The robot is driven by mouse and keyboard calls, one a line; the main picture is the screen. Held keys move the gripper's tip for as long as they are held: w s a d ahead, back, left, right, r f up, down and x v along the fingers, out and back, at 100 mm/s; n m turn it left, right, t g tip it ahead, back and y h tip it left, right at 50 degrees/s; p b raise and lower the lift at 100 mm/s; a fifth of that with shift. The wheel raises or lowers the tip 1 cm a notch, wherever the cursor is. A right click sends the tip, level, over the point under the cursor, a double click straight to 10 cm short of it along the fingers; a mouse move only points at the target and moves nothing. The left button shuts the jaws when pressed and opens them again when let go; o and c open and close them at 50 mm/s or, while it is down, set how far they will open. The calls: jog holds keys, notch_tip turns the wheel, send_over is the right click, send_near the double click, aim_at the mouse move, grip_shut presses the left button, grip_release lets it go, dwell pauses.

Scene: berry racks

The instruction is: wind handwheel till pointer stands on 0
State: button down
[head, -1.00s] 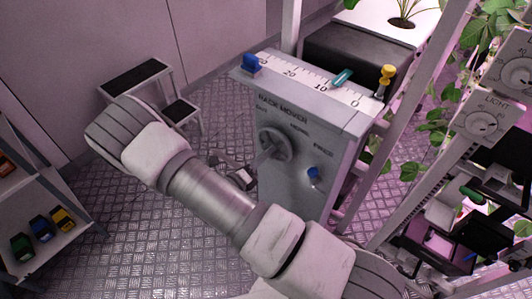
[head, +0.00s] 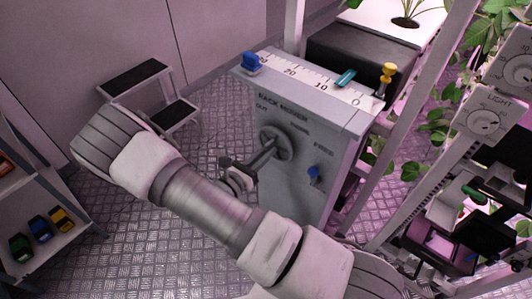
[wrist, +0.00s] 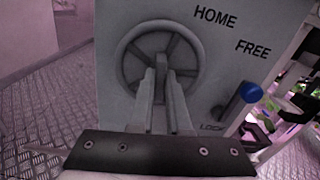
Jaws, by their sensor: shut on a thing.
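The grey handwheel (head: 275,143) is on the front face of the rack mover box (head: 300,190). In the wrist view the spoked handwheel (wrist: 130,66) fills the upper middle. My gripper (head: 262,155) reaches it from the lower left. In the wrist view my gripper's fingers (wrist: 164,82) are closed on part of the wheel near its hub; the exact contact is partly hidden. The teal pointer (head: 346,78) stands on the white scale (head: 305,78) on top of the box, between the 10 and the 0 marks.
A blue lever (head: 313,173) sits right of the wheel, beside FREE and LOCK labels. A step stool (head: 150,92) stands left. Plant racks crowd the right side.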

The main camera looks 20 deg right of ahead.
jog(key=shift+a+f+m+b, duration=0.1)
jog(key=shift+m+b, duration=3.05)
jog(key=shift+m, duration=2.85)
jog(key=shift+f+m+b, duration=0.1)
jog(key=shift+m+b, duration=3)
jog(key=shift+m, duration=2.9)
jog(key=shift+r, duration=0.15)
jog(key=c, duration=0.9)
grip_release()
